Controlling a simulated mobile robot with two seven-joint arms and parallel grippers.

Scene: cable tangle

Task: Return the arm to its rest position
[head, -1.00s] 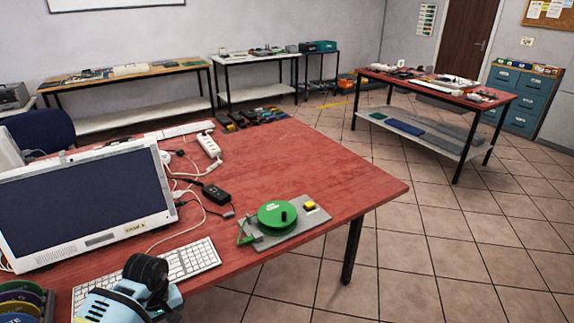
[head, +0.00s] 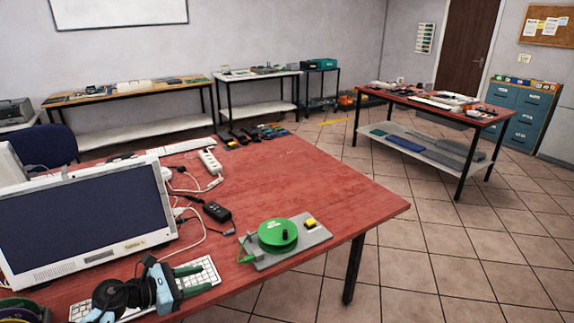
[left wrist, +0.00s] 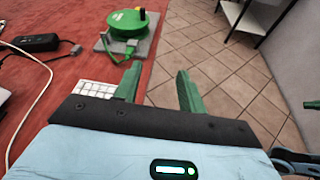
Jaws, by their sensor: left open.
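My left gripper (head: 207,277) is at the lower left of the head view, above the keyboard. Its green fingers are apart, with nothing between them, and point right. In the left wrist view the open fingers (left wrist: 158,72) show floor and the table's edge between them. At the right edge of that view, a green tip (left wrist: 312,104) and a blue and black part (left wrist: 297,160) look like my right gripper, mostly cut off. A green reel (head: 277,235) on a grey plate (head: 305,238) with a yellow block (head: 311,224) lies apart from my left gripper.
The red table (head: 330,195) has a monitor (head: 80,222), a white keyboard (head: 205,268), a black adapter (head: 217,211) with cables and a white power strip (head: 210,163). Its right part is bare. Another red-topped table (head: 440,105) stands across the tiled floor.

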